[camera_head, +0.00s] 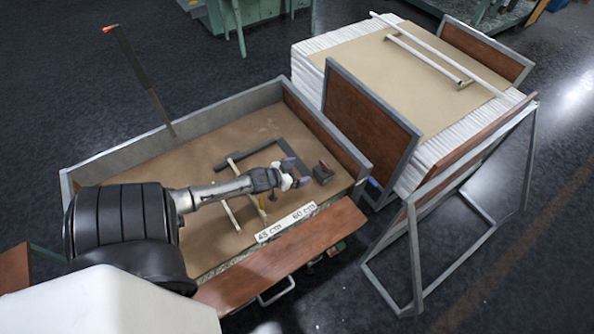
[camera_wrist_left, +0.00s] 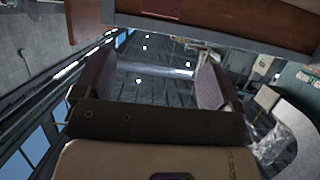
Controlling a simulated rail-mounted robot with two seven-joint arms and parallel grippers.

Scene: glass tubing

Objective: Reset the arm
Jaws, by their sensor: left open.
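My left arm (camera_head: 215,193) reaches from the left over the brown work surface in the head view. Its left gripper (camera_head: 297,174) is above the right part of that surface, close to a small reddish-brown block (camera_head: 323,173). In the left wrist view the two grey fingers of the left gripper (camera_wrist_left: 155,85) stand wide apart. A pale horizontal streak (camera_wrist_left: 155,72) shows between them; I cannot tell whether it is a glass tube or background. My right gripper is in neither view.
A grey-framed tray (camera_head: 120,157) surrounds the work surface, with pale wooden strips (camera_head: 232,215) and a dark angled frame (camera_head: 290,150) in it. A marked ruler strip (camera_head: 287,222) lies at the front edge, beside a brown board (camera_head: 285,255). A padded table (camera_head: 375,75) bears a long tube (camera_head: 430,57).

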